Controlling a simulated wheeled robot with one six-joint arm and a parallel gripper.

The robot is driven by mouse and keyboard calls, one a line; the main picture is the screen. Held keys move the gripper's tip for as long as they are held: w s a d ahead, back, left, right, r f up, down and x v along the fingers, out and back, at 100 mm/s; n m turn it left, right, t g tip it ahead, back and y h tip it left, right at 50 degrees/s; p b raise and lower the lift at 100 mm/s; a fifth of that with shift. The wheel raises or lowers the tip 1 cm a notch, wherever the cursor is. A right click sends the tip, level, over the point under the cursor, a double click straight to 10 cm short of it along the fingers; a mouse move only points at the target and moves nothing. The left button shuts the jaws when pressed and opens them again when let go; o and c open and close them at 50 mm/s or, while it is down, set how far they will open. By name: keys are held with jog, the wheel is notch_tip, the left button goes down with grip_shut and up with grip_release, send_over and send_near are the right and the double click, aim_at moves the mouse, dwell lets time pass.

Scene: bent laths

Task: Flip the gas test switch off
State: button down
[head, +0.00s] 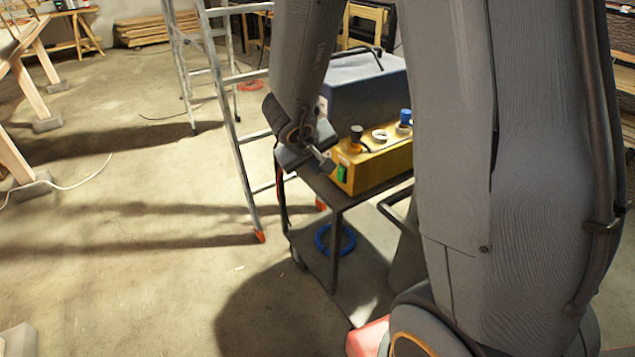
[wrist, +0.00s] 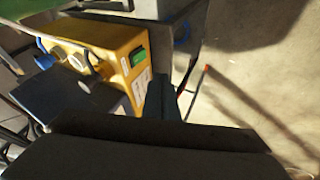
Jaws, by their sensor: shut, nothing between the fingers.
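A yellow box (head: 376,165) with knobs and fittings on top stands on a dark cart. The green switch (head: 342,173) is on its end face, and it also shows in the wrist view (wrist: 139,57) beside a white label. I cannot tell which way the switch is set. My gripper (head: 326,163) is in front of that end face, close to the switch, with its fingers shut and empty. In the wrist view the dark fingers (wrist: 163,97) point toward the box, just below and right of the switch. I cannot tell whether they touch the box.
The cart (head: 337,200) has a lower shelf with a blue coil (head: 334,239). A blue-grey case (head: 365,97) stands behind the yellow box. A metal ladder (head: 240,150) stands close left of the cart. The floor further left is mostly open.

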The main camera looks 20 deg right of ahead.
aim_at(341, 174)
dwell(0.3)
jog(key=shift+f, duration=0.1)
jog(key=b+x, duration=0.1)
jog(key=x, duration=0.3)
jog(key=d+b+x, duration=0.1)
jog(key=b+x, duration=0.1)
jog(key=x, duration=0.1)
jog(key=d+r+b+x, duration=0.1)
jog(key=b+x, duration=0.1)
jog(key=x, duration=0.2)
jog(key=shift+d+f, duration=0.3)
jog(key=shift+d, duration=0.05)
jog(key=shift+w+d, duration=0.1)
jog(key=shift+d, duration=0.35)
jog(key=shift+d, duration=0.1)
